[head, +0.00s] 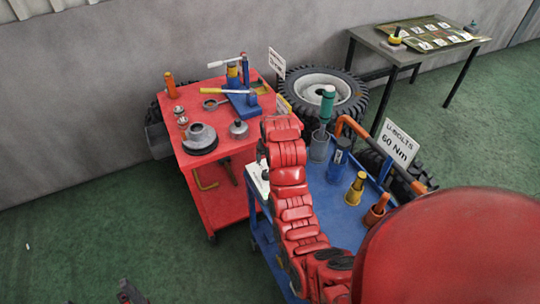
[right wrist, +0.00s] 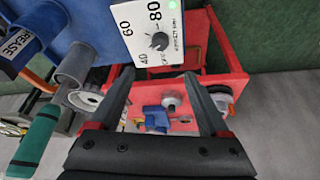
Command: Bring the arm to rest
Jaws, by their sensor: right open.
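My right arm (head: 290,195) rises red and jointed from the lower right over the blue cart (head: 335,215). Its end is near the gap between the blue cart and the red cart (head: 215,150). In the right wrist view my right gripper (right wrist: 160,100) is open, with two dark fingers apart and nothing between them. A white dial box (right wrist: 155,35) marked 40, 60 and 80 is just beyond the fingers. The head view shows that box (head: 258,182) at the blue cart's left edge.
The red cart holds a grey hub part (head: 200,138), a blue vise (head: 240,103) and small tools. The blue cart carries a green-handled tool (head: 327,103), cups and a U-bolts sign (head: 397,143). A tyre (head: 318,92) and a table (head: 410,50) stand behind.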

